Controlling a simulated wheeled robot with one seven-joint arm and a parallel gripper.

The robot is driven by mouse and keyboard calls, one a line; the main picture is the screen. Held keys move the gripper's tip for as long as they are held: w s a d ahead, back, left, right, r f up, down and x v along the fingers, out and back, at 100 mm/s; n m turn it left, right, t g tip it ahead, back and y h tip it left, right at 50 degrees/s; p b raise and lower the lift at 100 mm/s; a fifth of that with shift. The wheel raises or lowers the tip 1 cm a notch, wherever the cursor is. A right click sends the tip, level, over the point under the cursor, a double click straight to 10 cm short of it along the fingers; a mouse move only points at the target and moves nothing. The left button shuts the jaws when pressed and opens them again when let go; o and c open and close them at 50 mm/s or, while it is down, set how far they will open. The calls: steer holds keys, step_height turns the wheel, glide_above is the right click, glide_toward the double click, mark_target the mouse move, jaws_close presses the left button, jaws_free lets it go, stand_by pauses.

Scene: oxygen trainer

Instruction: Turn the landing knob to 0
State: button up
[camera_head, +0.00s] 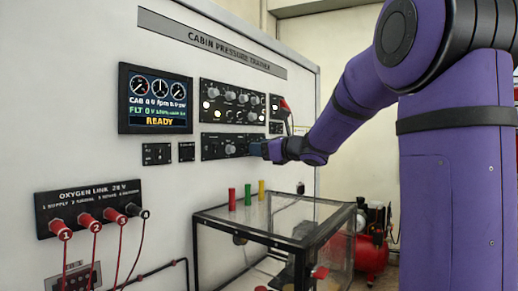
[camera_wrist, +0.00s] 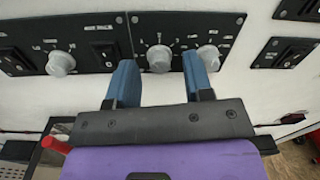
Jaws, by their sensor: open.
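My gripper (camera_head: 272,150) is at the right end of the lower control panel (camera_head: 212,146) in the head view. In the wrist view my gripper (camera_wrist: 158,62) is open, with its two blue fingers pointing at the panel. A pale knob (camera_wrist: 158,58) with a marked dial around it shows between the fingertips; I cannot tell whether they touch it. A second pale knob (camera_wrist: 208,60) is just right of the right finger, and a third knob (camera_wrist: 60,63) is farther left. The labels are too small to read, so I cannot tell which is the landing knob or its setting.
A display (camera_head: 155,98) reads READY. An upper panel (camera_head: 233,101) with several knobs sits above. A glass-topped frame (camera_head: 275,220) with red, green and yellow posts stands below my gripper. Red plugs with cables (camera_head: 90,222) are at lower left.

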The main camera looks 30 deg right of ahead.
steer(key=shift+w+a, duration=0.15)
steer(key=shift+w, duration=0.2)
steer(key=shift+c, duration=0.2)
jaws_close()
steer(key=shift+n, duration=0.4)
steer(key=n, duration=0.8)
steer(key=shift+n, duration=0.3)
